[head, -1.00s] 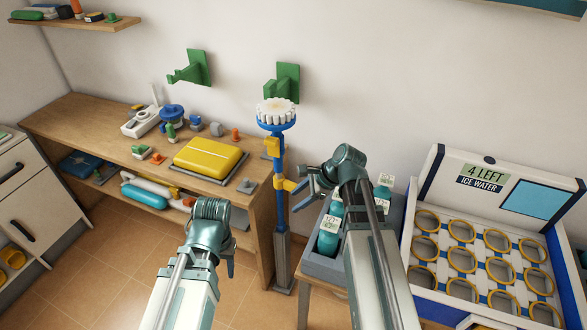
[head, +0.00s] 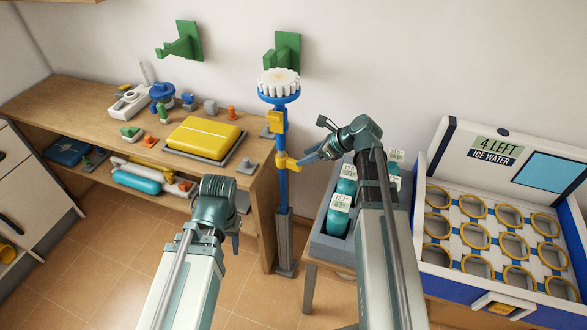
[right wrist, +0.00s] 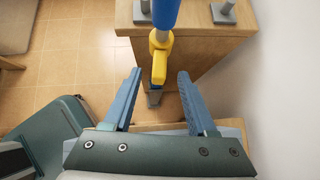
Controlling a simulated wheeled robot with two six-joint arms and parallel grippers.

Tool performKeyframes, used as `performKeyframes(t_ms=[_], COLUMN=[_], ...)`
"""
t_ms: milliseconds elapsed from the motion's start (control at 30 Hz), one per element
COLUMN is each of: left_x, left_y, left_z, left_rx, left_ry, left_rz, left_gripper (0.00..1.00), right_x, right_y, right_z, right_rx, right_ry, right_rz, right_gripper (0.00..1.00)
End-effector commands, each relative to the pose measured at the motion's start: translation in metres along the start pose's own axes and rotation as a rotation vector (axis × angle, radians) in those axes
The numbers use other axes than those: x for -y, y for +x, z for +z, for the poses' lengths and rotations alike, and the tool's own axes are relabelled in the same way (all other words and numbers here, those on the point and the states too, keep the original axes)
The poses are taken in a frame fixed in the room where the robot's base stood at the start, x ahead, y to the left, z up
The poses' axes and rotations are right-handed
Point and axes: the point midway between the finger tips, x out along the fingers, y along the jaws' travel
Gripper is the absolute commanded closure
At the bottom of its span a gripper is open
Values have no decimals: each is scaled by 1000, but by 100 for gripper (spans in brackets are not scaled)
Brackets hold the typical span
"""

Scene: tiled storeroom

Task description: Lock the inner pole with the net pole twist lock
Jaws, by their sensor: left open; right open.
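The net pole (head: 283,190) stands upright beside the bench's right end, with a blue inner pole, a grey lower part and a white toothed top. The yellow twist lock (head: 284,160) sits around it and sticks out to the right. Another yellow block (head: 276,122) is higher up. My right gripper (head: 304,158) is open and empty beside the lock. In the right wrist view the lock (right wrist: 159,62) lies ahead of and between the spread fingertips (right wrist: 160,73); I see no contact. My left gripper (head: 234,240) is open, low in front of the bench; its fingers are mostly hidden.
The wooden bench (head: 60,88) holds a yellow case (head: 203,137) and small parts. A grey crate (head: 325,245) with teal bottles stands right of the pole. An ice water box (head: 435,275) with ringed holes is further right. Green brackets (head: 283,52) hang on the wall.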

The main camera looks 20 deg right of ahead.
Motion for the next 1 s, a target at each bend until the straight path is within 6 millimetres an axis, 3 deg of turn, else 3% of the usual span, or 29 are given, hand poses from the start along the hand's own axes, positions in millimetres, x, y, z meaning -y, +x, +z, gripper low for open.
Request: performKeyframes(t_ms=[33,100,300,500,833,867,1000], left_x=[-1,-2,-4,-4,-4,-4,-4], left_y=[14,23,40,47,47,47,47], left_z=[-1,-1,-2,-3,-3,-3,-3], left_rx=[0,0,0,0,0,0,0], left_ry=[0,0,0,1,1,1,1], left_rz=[0,0,0,0,0,0,0], left_gripper=[50,50,50,50,50,50,50], right_x=[1,1,0,0,0,0,0], right_y=[16,28,54,66,67,67,67], right_z=[-4,-4,-2,-1,0,0,0], right_rx=[0,0,0,-1,-1,-1,-1], right_ry=[-2,-3,-2,-1,0,-1,-1], right_rz=[2,1,1,0,0,0,0], right_gripper=[43,43,43,43,43,44,70])
